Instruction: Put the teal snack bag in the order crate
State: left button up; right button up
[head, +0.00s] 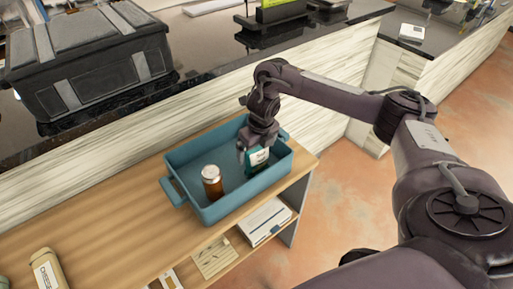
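The order crate (213,214) is a blue open-topped bin with side handles on the wooden shelf. My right gripper (254,152) reaches down into the right part of the crate, its fingers around the top of the teal snack bag (257,170). The bag is dark teal with a pale label and is upright inside the crate walls. Its lower part is partly hidden, so I cannot tell whether it touches the crate floor. My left gripper is not in view.
An amber jar (212,182) with a pale lid stands in the crate, left of the bag. A cheese-labelled container (47,270) is at the shelf's lower left. A large dark case (90,65) sits on the counter behind. Papers (264,220) lie on the lower shelf.

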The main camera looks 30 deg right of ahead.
jog(key=shift+r, duration=0.2)
dwell(0.5)
jog(key=shift+r+p, duration=3.45)
jog(key=shift+r, duration=0.9)
jog(key=shift+r, duration=0.5)
notch_tip(320, 180, up, 7)
jog(key=s+p, duration=0.1)
jog(key=p, duration=0.1)
jog(key=shift+f+p, duration=0.15)
jog(key=shift+p, duration=0.15)
jog(key=shift+s, duration=0.1)
